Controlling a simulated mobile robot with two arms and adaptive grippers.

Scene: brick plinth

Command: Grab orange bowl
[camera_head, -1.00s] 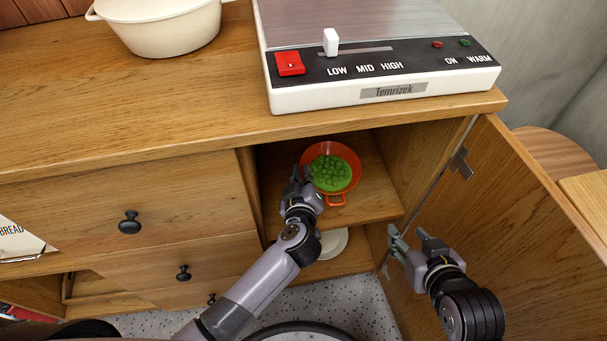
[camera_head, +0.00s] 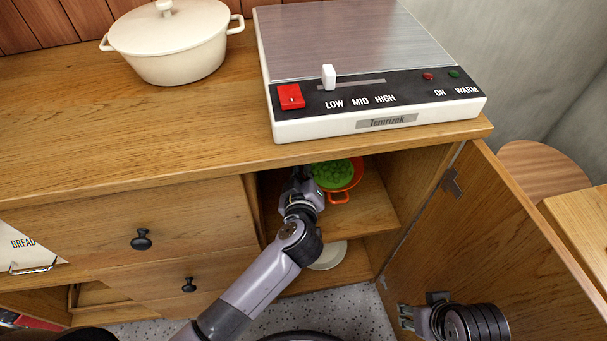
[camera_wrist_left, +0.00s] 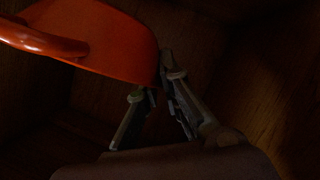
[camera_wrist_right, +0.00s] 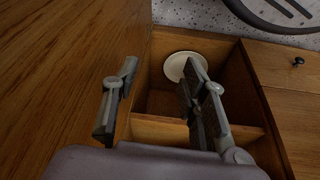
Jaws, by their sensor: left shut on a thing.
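The orange bowl (camera_head: 357,174) is on the upper level inside the open cabinet, holding green round pieces (camera_head: 333,175). The countertop edge hides its far part, and a handle faces me. My left gripper (camera_head: 303,178) is at the bowl's left side. In the left wrist view, the fingers (camera_wrist_left: 160,88) are shut on the rim of the orange bowl (camera_wrist_left: 110,38); that view is dark. My right gripper (camera_head: 405,317) is low by the open door. In the right wrist view its fingers (camera_wrist_right: 160,78) are apart and empty.
A pale plate (camera_head: 331,257) lies on the cabinet's lower level. The open door (camera_head: 500,240) stands to the right. On the counter are a warmer (camera_head: 365,65) and a lidded cream pot (camera_head: 175,50). Drawers with dark knobs (camera_head: 141,239) are at left.

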